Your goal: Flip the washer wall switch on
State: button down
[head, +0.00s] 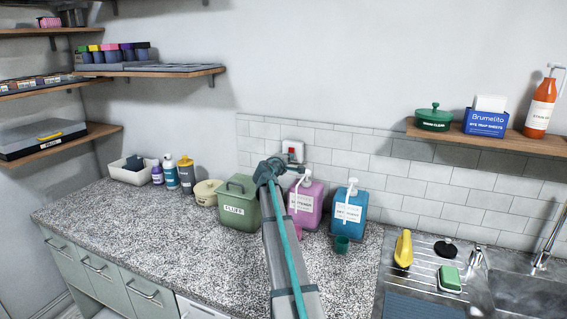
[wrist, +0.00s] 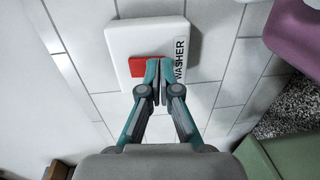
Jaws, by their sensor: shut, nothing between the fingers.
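The washer wall switch (head: 293,151) is a white plate with a red rocker on the tiled wall above the counter. In the wrist view the white plate (wrist: 120,40) carries the label WASHER, and part of its red rocker (wrist: 147,66) shows. My gripper (wrist: 158,64) is shut and empty, with its fingertips over the right part of the rocker, between it and the label. I cannot tell whether the tips touch it. The tips hide part of the rocker, so its position is unclear. In the head view my arm reaches over the counter to just below the switch.
A green box (head: 238,202), a pink dispenser (head: 306,205) and a blue dispenser (head: 349,211) stand on the counter (head: 130,225) near my arm. A shelf (head: 490,138) and a sink (head: 510,275) are at the right. The wall around the switch is clear.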

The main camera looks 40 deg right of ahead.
jog(key=s+a+f+b, duration=0.2)
jog(key=s+a+b, duration=0.2)
jog(key=a, duration=0.8)
jog(key=s, duration=0.2)
jog(key=shift+s, duration=0.3)
jog(key=shift+f, duration=0.1)
